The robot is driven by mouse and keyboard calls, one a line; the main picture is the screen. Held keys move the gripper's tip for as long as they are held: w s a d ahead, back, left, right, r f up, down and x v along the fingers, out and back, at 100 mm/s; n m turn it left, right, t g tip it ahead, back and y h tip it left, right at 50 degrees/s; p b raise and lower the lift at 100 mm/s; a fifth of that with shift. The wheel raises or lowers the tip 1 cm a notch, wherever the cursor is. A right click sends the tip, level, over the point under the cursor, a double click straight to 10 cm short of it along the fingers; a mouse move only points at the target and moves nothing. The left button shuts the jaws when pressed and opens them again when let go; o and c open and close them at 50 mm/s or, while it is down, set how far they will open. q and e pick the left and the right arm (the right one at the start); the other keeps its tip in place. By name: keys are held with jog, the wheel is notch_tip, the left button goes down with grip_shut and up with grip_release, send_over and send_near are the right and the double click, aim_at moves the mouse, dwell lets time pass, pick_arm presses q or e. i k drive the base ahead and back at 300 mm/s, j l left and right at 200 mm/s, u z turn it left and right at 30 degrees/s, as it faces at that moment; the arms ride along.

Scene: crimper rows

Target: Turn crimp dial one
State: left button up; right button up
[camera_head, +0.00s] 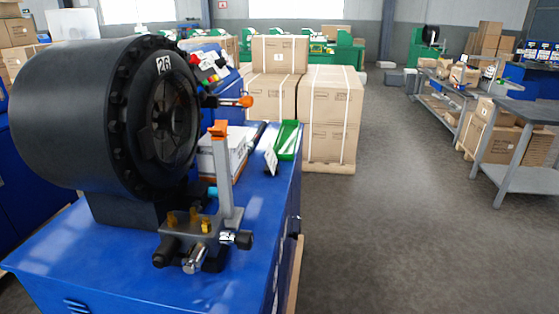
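A large black crimper (85,115) with a round ribbed head and a label reading "26" stands at the left. Its open die face (165,118) points right. Behind it, a blue control panel (222,72) carries small red, green, white and black controls (207,63). They are too small and partly covered by the head for me to tell which is crimp dial one. A lever with an orange knob (246,102) sticks out to the right of the head. Neither of my grippers is in view.
The crimper stands on a blue cabinet (240,245) with a metal valve block (195,235), an upright grey bar, papers and a green tray (288,140). Stacked cartons (330,100) stand behind it. A grey table (525,112) is at the right. The floor between is clear.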

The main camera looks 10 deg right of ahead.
aim_at(221, 62)
jog(key=l+u, duration=0.1)
jog(key=l, duration=0.3)
jog(key=k+l+u, duration=0.15)
jog(key=l, duration=0.2)
jog(key=i+l+u, duration=0.15)
jog(key=l, duration=0.25)
jog(key=l+u, duration=0.15)
jog(key=l, duration=0.25)
jog(key=i+l+u, duration=0.1)
jog(key=l, duration=0.3)
jog(key=i+l+u, duration=0.1)
jog(key=l, duration=0.3)
jog(key=i+l+u, duration=0.15)
jog(key=l, duration=0.3)
jog(key=i, duration=0.05)
